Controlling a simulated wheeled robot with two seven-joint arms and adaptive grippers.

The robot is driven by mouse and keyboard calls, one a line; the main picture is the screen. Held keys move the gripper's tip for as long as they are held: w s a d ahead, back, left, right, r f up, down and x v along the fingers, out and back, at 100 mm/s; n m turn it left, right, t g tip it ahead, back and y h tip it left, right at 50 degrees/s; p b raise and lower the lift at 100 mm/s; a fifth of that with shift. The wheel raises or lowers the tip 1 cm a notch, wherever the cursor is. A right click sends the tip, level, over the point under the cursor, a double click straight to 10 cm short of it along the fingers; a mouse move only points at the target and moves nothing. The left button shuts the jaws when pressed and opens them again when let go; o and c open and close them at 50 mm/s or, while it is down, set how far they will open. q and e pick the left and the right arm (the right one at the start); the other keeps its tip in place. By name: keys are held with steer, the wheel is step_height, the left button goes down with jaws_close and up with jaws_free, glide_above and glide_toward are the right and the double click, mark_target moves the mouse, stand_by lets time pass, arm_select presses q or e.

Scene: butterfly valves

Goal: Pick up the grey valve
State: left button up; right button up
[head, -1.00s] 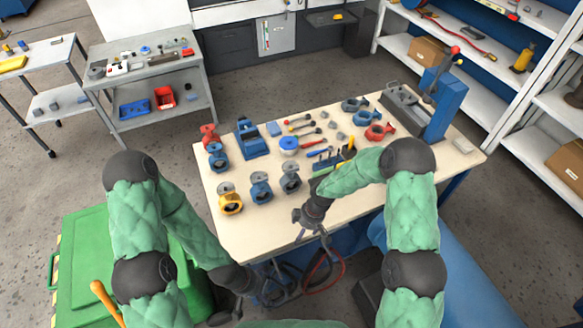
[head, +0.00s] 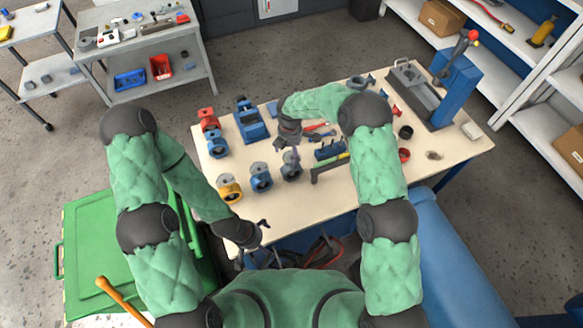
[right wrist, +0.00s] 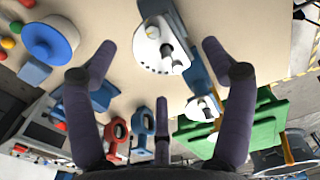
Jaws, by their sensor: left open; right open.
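The grey valve (head: 290,170) stands upright near the middle of the table, at the right end of a front row beside a blue valve (head: 260,178) and a yellow valve (head: 230,189). My right gripper (head: 293,150) is above and just behind it, open and pointing down, partly covered by its own arm. In the right wrist view the grey valve's pale round top (right wrist: 158,45) shows between the spread, empty fingers (right wrist: 162,65), apart from them. My left gripper (head: 264,234) is open and empty at the table's front edge.
A red valve (head: 208,119) and another blue valve (head: 217,143) stand at the table's left. A blue box-like fixture (head: 251,124) is behind the row. A blue press (head: 455,85) stands at the far right. The table's front strip is clear.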

mark_target(291, 157)
steer(key=shift+d+f+p, duration=0.15)
steer(key=shift+f+p, duration=0.25)
steer(key=shift+f, duration=2.25)
steer(key=shift+c, duration=0.3)
steer(key=c, duration=1.5)
steer(key=shift+r, duration=0.15)
jaws_close()
steer(key=shift+r, duration=0.1)
